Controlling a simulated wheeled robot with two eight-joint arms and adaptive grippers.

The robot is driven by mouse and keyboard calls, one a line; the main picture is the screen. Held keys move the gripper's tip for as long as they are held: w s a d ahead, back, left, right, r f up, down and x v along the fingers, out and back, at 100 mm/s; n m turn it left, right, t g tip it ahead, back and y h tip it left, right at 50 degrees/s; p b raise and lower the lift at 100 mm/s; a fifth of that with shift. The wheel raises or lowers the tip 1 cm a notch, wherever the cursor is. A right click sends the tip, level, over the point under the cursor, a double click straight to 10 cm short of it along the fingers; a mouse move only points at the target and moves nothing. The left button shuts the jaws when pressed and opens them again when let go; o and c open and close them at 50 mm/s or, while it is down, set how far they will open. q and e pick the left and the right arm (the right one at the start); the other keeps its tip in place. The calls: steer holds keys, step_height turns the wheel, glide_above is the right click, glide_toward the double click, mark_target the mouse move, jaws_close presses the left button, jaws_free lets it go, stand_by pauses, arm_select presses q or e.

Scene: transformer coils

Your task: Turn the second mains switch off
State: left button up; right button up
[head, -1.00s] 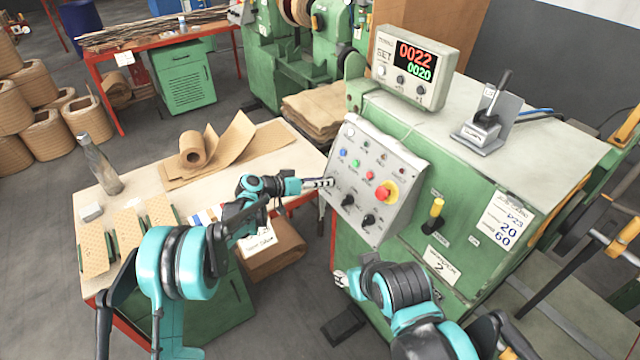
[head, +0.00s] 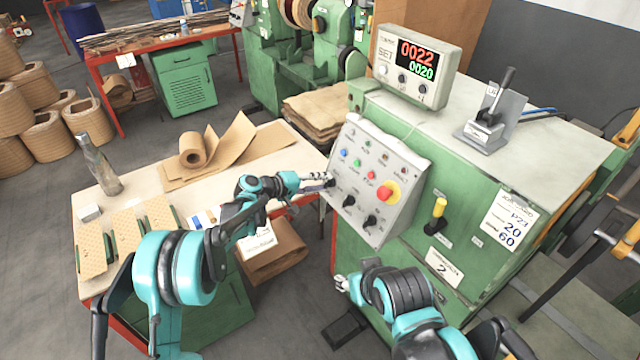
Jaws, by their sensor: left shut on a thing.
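The sloped grey control panel (head: 395,225) is on the front of the green machine in the head view. Along its lower part are black rotary switches: a middle one (head: 348,201), a right one (head: 370,221) and a leftmost one (head: 331,183) at my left fingertips. My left gripper (head: 325,179) reaches in from the left and is shut on the leftmost black switch, which it partly hides. Labels are too small to read. My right gripper (head: 341,284) is low in front of the machine, apart from the panel; its fingers are too small to judge.
A red emergency button on yellow (head: 388,192) and small coloured buttons sit above the switches. A counter box (head: 411,70) and a lever switch (head: 490,115) stand on the machine. A yellow-handled lever (head: 437,213) is right of the panel. The workbench (head: 150,188) lies under my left arm.

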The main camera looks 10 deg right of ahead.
arm_select(q)
steer(key=shift+n, duration=1.1)
steer(key=o, duration=1.2)
steer(key=shift+c, duration=0.2)
steer(key=v, duration=1.2)
steer(key=shift+s+a, duration=0.1)
